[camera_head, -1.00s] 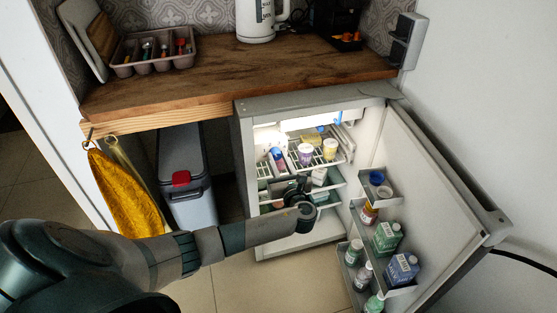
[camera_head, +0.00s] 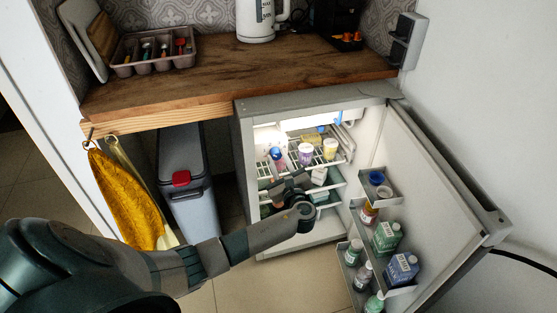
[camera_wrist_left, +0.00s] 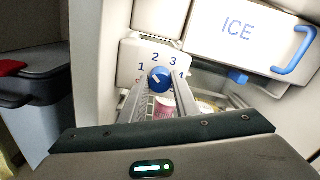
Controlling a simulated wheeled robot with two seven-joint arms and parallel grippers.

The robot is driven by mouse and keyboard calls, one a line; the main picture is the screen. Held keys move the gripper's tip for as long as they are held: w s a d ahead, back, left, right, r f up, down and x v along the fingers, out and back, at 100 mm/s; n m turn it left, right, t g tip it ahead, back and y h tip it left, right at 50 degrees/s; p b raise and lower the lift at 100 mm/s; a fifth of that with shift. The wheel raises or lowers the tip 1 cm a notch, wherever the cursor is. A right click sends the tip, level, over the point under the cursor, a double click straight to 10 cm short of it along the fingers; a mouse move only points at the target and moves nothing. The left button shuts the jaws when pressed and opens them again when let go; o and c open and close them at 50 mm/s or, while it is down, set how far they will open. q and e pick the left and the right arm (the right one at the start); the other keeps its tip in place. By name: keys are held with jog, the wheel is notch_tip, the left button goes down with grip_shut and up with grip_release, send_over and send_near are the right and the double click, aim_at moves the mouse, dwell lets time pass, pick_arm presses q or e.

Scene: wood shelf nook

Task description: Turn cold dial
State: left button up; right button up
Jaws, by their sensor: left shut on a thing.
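The cold dial (camera_wrist_left: 160,78) is a round blue knob with a pale pointer mark, on a white panel with the numbers 1 to 4 around it. In the left wrist view it sits between the tips of my left gripper (camera_wrist_left: 161,88), which is shut on it. The mark slants toward the upper left, roughly between 1 and 2. In the head view my left gripper (camera_head: 280,187) reaches into the open fridge (camera_head: 243,165); its fingertips are hard to make out there. My right gripper does not show.
The ICE compartment (camera_wrist_left: 238,32) with a blue handle is right of the dial. Wire shelves hold a purple-white cup (camera_head: 305,153) and a yellow one (camera_head: 330,149). The fridge door (camera_head: 430,190) stands open at the right, its racks holding bottles and cartons. A grey bin (camera_head: 188,200) stands left.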

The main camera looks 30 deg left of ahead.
pick_arm(q)
jog(key=shift+s+f+n, duration=0.1)
jog(key=shift+f+n, duration=0.1)
jog(key=shift+n, duration=0.7)
jog(key=shift+n+b, duration=0.65)
jog(key=shift+n, duration=1.05)
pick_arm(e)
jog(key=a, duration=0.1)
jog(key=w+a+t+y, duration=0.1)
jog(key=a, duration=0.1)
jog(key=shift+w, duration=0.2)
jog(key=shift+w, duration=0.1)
pick_arm(q)
jog(key=o, duration=1.1)
jog(key=shift+r, duration=0.1)
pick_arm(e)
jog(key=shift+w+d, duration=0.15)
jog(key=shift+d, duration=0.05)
